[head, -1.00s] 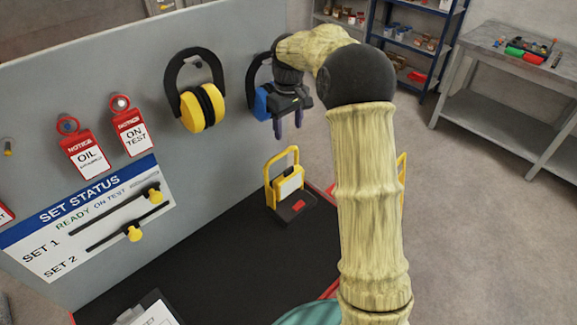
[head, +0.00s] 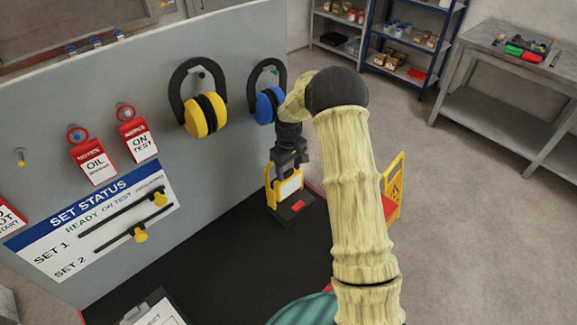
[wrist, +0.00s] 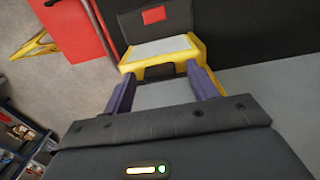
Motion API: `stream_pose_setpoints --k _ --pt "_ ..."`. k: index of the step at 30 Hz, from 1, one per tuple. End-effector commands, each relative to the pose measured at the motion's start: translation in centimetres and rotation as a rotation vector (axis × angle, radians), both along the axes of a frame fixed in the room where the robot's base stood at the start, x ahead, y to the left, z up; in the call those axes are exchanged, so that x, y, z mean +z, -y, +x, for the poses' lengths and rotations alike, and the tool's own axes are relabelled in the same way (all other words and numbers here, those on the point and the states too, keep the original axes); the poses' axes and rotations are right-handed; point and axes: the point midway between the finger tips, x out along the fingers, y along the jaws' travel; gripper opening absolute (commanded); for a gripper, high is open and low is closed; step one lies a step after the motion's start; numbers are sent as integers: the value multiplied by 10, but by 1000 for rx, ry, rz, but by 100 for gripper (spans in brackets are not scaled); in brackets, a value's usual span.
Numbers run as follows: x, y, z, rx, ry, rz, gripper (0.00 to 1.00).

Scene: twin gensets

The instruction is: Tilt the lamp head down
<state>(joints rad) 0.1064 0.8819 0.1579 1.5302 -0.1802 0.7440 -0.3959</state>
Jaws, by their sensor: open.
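The work lamp has a yellow frame around a pale panel, its head (head: 289,187), on a black base (head: 298,207) with a red patch. It stands near the grey board, its head roughly upright. My gripper (head: 286,170) is just above the lamp head, pointing down, and hides the top of the frame. In the wrist view, my gripper's two purple fingers (wrist: 163,78) are apart, with the yellow frame (wrist: 191,56) at their tips and nothing clearly clamped. Whether the fingers touch the frame I cannot tell.
The grey board (head: 240,110) stands close behind, with yellow earmuffs (head: 205,114) and blue earmuffs (head: 268,104) hanging on it. A yellow folding sign (head: 394,185) is to the right of my arm. The dark bench top (head: 225,260) is clear in the middle.

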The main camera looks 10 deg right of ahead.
Motion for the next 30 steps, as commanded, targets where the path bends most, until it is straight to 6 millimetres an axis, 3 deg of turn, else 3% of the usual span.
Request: stream_pose_setpoints --k 9,18,30 --pt "-3 0 0 0 0 0 58" --pt "-3 0 0 0 0 0 0" --pt "-4 -6 7 11 20 12 0"
